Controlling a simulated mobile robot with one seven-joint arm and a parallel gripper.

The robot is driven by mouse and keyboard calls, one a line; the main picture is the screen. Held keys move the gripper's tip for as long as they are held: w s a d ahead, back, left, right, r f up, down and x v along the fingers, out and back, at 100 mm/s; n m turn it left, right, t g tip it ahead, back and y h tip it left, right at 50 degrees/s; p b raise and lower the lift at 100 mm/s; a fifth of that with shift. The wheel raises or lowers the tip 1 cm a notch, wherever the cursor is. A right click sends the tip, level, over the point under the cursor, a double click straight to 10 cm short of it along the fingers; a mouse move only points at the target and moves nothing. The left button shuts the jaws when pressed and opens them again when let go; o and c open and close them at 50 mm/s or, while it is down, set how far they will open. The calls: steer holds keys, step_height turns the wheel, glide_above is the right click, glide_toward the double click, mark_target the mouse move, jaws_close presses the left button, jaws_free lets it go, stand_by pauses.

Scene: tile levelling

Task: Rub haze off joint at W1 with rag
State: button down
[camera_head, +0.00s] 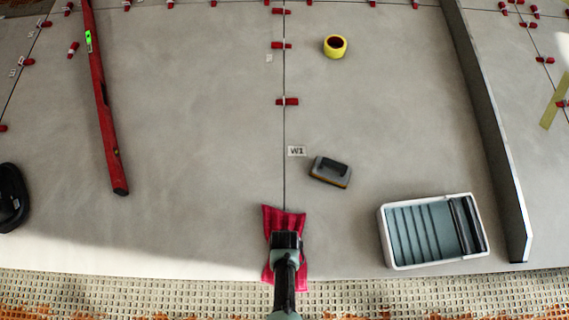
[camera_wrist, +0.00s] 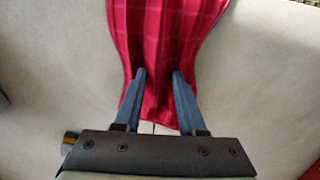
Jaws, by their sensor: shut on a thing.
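A crimson checked rag (camera_head: 284,216) lies over the lower end of the dark vertical joint (camera_head: 284,185), near the tiles' front edge. My gripper (camera_head: 286,238) is over the rag and shut on it. In the wrist view the blue fingers of my gripper (camera_wrist: 158,76) pinch the rag (camera_wrist: 158,35), which spreads out beyond them. The W1 label (camera_head: 297,151) sits just right of the joint, above the rag in the head view. The joint under the rag is hidden, and I cannot make out haze on it.
A white-rimmed tray (camera_head: 384,236) stands at lower right beside a long grey bar (camera_head: 487,115). A red level (camera_head: 104,110) lies left, a yellow tape roll (camera_head: 335,46) farther back. Red clips (camera_head: 287,101) line the joint's upper part.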

steer(key=shift+g, duration=0.4)
steer(key=shift+s+r+p, duration=0.55)
steer(key=shift+r+p, duration=0.65)
steer(key=shift+p, duration=0.05)
steer(key=shift+s+r+p, duration=0.5)
steer(key=shift+r+p, duration=0.65)
steer(key=shift+p, duration=0.15)
steer(key=shift+s+r+p, duration=0.55)
steer(key=shift+r+p, duration=0.65)
steer(key=shift+p, duration=0.05)
steer(key=shift+w+f, duration=0.1)
steer(key=shift+w, duration=0.05)
